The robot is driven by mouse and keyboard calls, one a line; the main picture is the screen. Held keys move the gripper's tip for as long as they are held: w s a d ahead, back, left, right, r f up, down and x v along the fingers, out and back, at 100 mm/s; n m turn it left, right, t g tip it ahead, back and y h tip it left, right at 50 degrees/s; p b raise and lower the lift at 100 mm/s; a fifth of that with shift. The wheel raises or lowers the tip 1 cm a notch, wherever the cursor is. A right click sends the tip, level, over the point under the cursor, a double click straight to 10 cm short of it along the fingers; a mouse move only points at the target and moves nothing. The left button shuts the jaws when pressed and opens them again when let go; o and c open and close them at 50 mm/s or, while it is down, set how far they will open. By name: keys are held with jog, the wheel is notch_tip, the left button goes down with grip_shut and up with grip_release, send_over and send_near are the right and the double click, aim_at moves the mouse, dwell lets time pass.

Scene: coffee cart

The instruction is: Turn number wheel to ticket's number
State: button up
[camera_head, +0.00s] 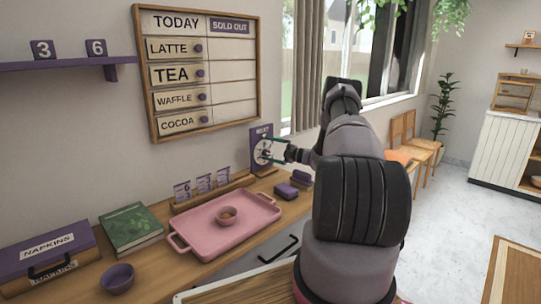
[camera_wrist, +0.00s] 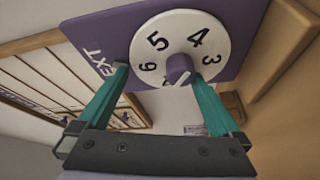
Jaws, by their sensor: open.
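The number wheel (camera_wrist: 158,35) is a white dial on a purple board (camera_wrist: 105,32) lettered "NEXT"; it also shows in the head view (camera_head: 263,150). In the wrist view I read 3, 4, 5 and 6 on it; its lower part is cut off or hidden. A purple pointed knob (camera_wrist: 180,68) is at its centre. My gripper (camera_wrist: 158,74) is open, with its teal fingers on either side of the knob; I cannot tell whether either touches it. Several small tickets (camera_head: 203,183) stand in a wooden holder; one seems to show a 6, the others are too small to read.
A pink tray (camera_head: 262,208) with a small bowl (camera_head: 227,215) lies on the wooden counter. Number cubes (camera_head: 96,47) sit on a shelf. A green book (camera_head: 131,229) lies left.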

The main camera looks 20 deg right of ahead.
aim_at(263, 137)
jog(key=r, duration=0.3)
jog(key=w+r, duration=0.1)
jog(key=shift+w+d+r, duration=0.1)
jog(key=shift+d+r, duration=0.25)
jog(key=r, duration=0.1)
jog(key=s+r, duration=0.1)
jog(key=r, duration=0.1)
jog(key=shift+s+r, duration=0.1)
jog(key=shift+r, duration=0.05)
jog(key=shift+f, duration=0.2)
jog(key=shift+a, duration=0.1)
jog(key=shift+f, duration=0.1)
